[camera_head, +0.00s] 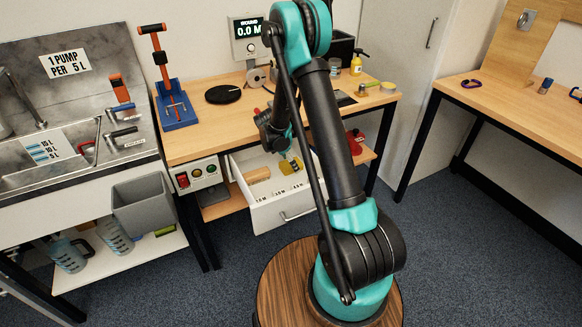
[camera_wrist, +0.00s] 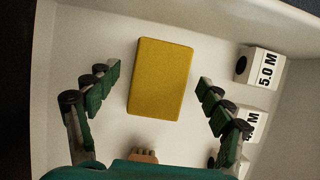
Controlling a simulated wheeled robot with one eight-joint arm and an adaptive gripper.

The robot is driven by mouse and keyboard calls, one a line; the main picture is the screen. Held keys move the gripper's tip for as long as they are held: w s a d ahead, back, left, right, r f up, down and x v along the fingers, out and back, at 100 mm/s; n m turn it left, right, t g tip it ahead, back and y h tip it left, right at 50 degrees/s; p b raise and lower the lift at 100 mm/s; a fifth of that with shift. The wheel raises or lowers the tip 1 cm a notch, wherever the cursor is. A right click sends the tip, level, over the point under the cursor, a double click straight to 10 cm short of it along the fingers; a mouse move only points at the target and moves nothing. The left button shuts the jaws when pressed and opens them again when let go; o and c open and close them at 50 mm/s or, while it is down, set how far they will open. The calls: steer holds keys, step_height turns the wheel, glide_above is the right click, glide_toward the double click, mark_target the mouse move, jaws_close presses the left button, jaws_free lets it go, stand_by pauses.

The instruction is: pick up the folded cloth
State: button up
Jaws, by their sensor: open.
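The folded cloth (camera_wrist: 160,79) is a flat yellow rectangle lying in the white drawer. In the wrist view it sits between and a little beyond my two fingers, apart from both. In the head view the yellow cloth (camera_head: 291,166) shows at the back of the open drawer (camera_head: 283,211), partly behind my arm. My gripper (camera_wrist: 160,85) is open and empty, one finger on each side of the cloth. In the head view the gripper (camera_head: 285,155) is above the drawer and partly hidden by my own arm.
White blocks marked 5.0 M (camera_wrist: 260,67) and another length (camera_wrist: 245,124) line the drawer's right side in the wrist view. A wooden item (camera_wrist: 143,155) lies near the gripper body. The workbench top (camera_head: 205,132) is above the drawer, with a black disc (camera_head: 223,94) on it.

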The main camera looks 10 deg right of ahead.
mark_target(288, 169)
steer(key=shift+f, duration=0.25)
stand_by(0.4)
steer(key=c, duration=1.1)
steer(key=shift+r, duration=0.15)
steer(key=shift+c, duration=0.2)
steer(key=shift+r, duration=0.65)
steer(key=s+a, duration=0.2)
steer(key=s, duration=0.1)
steer(key=shift+s+a+r, duration=0.1)
steer(key=shift+s+a, duration=0.05)
step_height(288, 169, up, 14)
